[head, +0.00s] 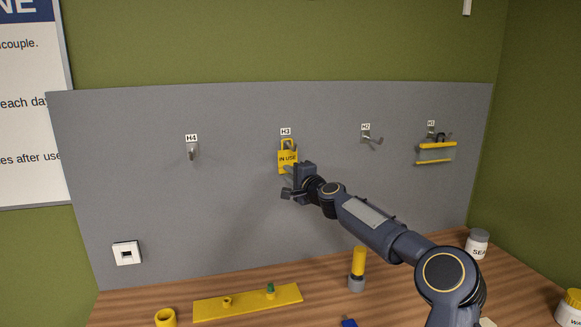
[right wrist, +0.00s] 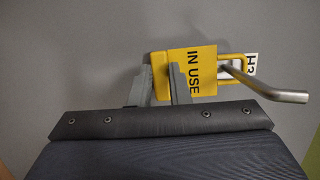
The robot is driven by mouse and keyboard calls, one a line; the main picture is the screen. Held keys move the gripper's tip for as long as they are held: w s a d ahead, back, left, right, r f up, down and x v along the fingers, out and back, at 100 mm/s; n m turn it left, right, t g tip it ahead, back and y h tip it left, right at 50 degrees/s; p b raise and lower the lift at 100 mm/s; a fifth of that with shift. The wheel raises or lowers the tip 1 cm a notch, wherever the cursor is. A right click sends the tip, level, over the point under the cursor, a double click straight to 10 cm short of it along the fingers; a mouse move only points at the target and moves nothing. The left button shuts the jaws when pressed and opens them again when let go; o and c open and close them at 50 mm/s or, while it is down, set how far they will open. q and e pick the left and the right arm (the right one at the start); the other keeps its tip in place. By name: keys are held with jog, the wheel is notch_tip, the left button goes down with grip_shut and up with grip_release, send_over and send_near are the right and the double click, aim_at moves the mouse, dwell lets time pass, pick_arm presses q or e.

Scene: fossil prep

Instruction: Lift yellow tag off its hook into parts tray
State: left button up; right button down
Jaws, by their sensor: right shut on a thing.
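The yellow tag (head: 287,162), marked "IN USE", is at the hook labelled H3 on the grey panel. My right gripper (head: 290,181) is shut on the tag's lower edge. In the right wrist view the tag (right wrist: 200,68) lies between the fingers (right wrist: 160,80), and the metal hook (right wrist: 262,84) passes through its loop. The tag's lower corner is partly hidden by the gripper. My left gripper is not in view. I cannot pick out the parts tray.
Hooks H4 (head: 193,151) and H2 (head: 371,138) are empty. A yellow-edged clear item (head: 436,154) hangs at the far right hook. On the wooden table (head: 240,285) are a yellow strip (head: 248,302), a yellow-handled tool (head: 358,262), a yellow ring (head: 166,317) and a white jar (head: 477,243).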

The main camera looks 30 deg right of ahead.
dwell(0.3)
jog(key=shift+s+a+b, duration=0.1)
jog(key=shift+s+b, duration=0.35)
jog(key=shift+b, duration=0.1)
jog(key=shift+s+a+b, duration=0.25)
jog(key=shift+s+b, duration=0.65)
jog(key=shift+s, duration=0.05)
jog(key=shift+s+r, duration=0.1)
jog(key=shift+s+a+r, duration=0.15)
jog(key=shift+s+r, duration=0.4)
jog(key=shift+r, duration=0.1)
